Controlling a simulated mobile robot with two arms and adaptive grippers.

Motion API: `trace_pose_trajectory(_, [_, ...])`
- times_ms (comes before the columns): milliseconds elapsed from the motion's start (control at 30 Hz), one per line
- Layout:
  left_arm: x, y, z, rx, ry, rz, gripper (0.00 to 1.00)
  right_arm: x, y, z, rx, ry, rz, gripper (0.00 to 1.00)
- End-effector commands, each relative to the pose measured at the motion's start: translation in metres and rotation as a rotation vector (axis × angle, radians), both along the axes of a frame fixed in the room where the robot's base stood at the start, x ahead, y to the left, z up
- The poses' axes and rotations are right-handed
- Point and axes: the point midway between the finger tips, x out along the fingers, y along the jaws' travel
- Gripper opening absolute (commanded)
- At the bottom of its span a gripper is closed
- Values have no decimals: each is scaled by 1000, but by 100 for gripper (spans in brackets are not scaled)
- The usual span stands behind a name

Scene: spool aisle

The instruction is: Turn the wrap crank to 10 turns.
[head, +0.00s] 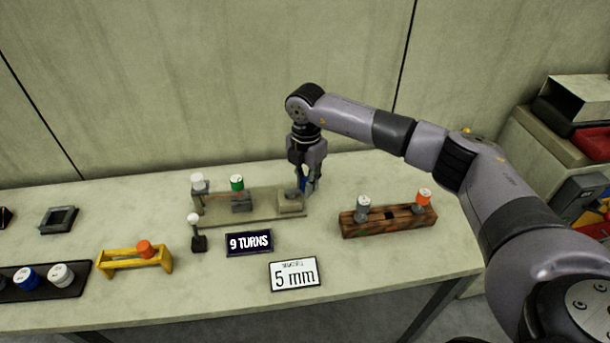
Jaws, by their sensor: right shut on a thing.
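The winding fixture (265,213) stands at the middle of the table: a flat grey-beige base with a white-topped post at its left, a green-topped spool (237,184) in the middle and a beige block (290,202) at its right end. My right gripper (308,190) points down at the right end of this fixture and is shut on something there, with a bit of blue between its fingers. The crank itself is mostly hidden by the fingers. A dark sign (249,243) in front reads "9 TURNS". My left gripper is out of view.
A white card (294,274) reads "5 mm". A wooden block (388,220) with grey and orange knobs stands right. A white-knobbed lever (198,240), yellow stand (133,261), black rack (45,282) and dark square frame (58,219) stand left. The table's front right is clear.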

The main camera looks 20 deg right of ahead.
Motion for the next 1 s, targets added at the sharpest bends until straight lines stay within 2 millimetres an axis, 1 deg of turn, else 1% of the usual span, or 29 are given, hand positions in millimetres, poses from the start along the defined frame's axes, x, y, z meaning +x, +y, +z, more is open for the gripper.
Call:
trace_pose_trajectory(33, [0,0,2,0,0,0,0,-4,3,-3,4,10,-25,0])
trace_pose_trajectory(200, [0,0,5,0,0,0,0,-8,4,-4,4,8,-120,0])
trace_pose_trajectory(400, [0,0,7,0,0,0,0,-10,6,-4,4,8,-186,0])
trace_pose_trajectory(967, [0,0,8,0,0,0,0,-11,6,-4,5,7,-214,0])
trace_pose_trajectory(1000, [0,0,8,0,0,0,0,-11,6,-4,4,6,-214,20])
